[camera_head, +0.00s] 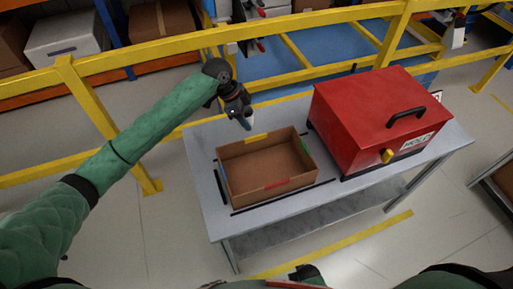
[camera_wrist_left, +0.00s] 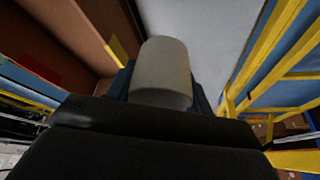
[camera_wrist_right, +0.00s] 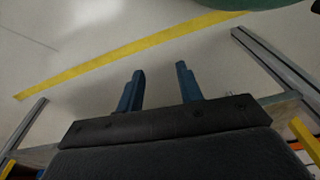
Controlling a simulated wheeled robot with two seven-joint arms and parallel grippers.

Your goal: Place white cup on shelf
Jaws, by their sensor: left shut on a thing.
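My left gripper (camera_head: 246,121) is over the far left part of the grey table, just beyond the cardboard box (camera_head: 230,197). In the left wrist view it is shut on a white cup (camera_wrist_left: 165,68), which sits between the blue fingers. In the head view the gripper mostly hides the cup. My right gripper (camera_wrist_right: 160,85) is open and empty, with its blue fingers apart above the floor. The grey table (camera_head: 200,155) has a lower shelf (camera_head: 300,228) under its top; that shelf looks bare where it shows.
A red lidded case (camera_head: 350,115) with a black handle fills the table's right side. A yellow railing (camera_head: 160,48) runs behind the table. Storage racks with boxes (camera_head: 65,40) stand beyond it. A yellow line (camera_head: 350,240) marks the floor in front.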

